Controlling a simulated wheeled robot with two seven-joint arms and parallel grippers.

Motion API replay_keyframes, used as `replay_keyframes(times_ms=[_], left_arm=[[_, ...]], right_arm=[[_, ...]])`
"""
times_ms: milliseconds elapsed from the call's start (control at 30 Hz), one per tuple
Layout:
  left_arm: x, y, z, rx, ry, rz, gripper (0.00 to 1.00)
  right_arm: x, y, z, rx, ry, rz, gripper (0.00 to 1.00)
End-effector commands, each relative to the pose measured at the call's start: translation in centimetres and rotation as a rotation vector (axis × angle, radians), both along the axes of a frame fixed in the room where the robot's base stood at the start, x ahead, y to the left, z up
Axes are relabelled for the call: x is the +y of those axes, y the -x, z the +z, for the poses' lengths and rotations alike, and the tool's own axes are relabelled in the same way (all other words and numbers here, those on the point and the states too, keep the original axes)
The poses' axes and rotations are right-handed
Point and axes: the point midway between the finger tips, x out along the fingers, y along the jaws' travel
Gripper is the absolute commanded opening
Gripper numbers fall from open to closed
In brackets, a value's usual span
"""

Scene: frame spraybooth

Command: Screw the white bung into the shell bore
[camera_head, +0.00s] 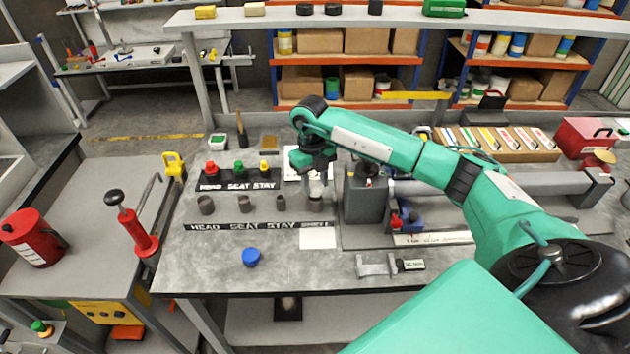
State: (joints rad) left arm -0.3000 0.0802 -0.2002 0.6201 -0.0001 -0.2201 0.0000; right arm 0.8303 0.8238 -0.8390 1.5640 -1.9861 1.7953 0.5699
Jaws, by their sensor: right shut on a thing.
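My right gripper (315,172) points down over the bench, above the spot labelled SHELL. It is shut on a small pale thing (316,188), which looks like the white bung and is mostly hidden by the fingers. A dark cylinder that looks like the shell (317,202) stands right below it. Its bore does not show clearly, and I cannot tell whether the bung touches it or is inside it. My left gripper is not in view.
Dark cylinders (245,204) stand left of the shell behind a label strip (255,225). Red, green and yellow-topped pieces (238,168) sit behind them. A grey block fixture (363,195) stands close on the right. A blue cap (251,257) lies in front, with free bench around it.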

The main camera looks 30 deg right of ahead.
Motion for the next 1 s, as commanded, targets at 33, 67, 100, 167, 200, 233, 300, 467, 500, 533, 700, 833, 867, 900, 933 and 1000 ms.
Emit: replay_keyframes(times_ms=[33, 67, 100, 167, 200, 233, 300, 467, 500, 533, 700, 833, 867, 900, 933, 1000], left_arm=[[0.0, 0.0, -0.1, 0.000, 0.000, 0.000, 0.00], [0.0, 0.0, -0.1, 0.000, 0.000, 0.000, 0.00], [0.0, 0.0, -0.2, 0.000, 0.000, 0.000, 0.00], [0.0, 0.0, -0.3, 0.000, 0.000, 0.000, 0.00], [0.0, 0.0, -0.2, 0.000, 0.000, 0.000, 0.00], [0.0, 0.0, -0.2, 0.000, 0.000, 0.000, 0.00], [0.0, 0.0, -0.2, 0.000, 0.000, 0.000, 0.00], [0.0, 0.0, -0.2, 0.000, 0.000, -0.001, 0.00], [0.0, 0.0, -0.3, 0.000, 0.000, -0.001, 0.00], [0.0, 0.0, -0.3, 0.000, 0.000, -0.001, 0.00], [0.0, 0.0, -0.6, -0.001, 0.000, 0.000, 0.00], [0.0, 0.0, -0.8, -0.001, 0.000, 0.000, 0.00], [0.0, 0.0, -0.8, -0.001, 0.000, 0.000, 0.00], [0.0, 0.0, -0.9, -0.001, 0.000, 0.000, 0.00], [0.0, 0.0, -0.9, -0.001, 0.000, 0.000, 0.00], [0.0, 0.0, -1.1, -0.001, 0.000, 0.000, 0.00]], right_arm=[[0.0, 0.0, 0.0, 0.000, 0.000, 0.000, 0.16], [0.0, 0.0, 0.0, 0.000, 0.000, 0.000, 0.16], [0.0, 0.0, 0.0, -0.001, 0.000, 0.000, 0.16], [0.0, 0.0, 0.0, -0.001, 0.000, 0.000, 0.16], [0.0, 0.0, 0.0, -0.001, 0.000, 0.000, 0.16], [0.0, 0.0, 0.0, -0.001, 0.000, 0.000, 0.16], [0.0, 0.0, 0.0, 0.000, 0.000, 0.000, 0.16], [0.0, 0.0, 0.0, 0.000, 0.000, 0.000, 0.16], [0.0, 0.0, -0.1, 0.000, 0.000, 0.000, 0.16], [0.0, 0.0, -0.1, 0.000, 0.000, 0.000, 0.16], [0.0, 0.0, -0.5, 0.000, 0.000, 0.000, 0.16], [0.0, 0.0, -0.8, 0.000, 0.000, 0.000, 0.16], [0.0, 0.0, -0.9, 0.000, 0.000, 0.000, 0.16], [0.0, 0.0, -1.0, 0.000, 0.000, 0.000, 0.16], [0.0, 0.0, -1.0, 0.000, 0.000, 0.000, 0.16], [0.0, 0.0, -1.2, 0.000, 0.000, 0.000, 0.16]])
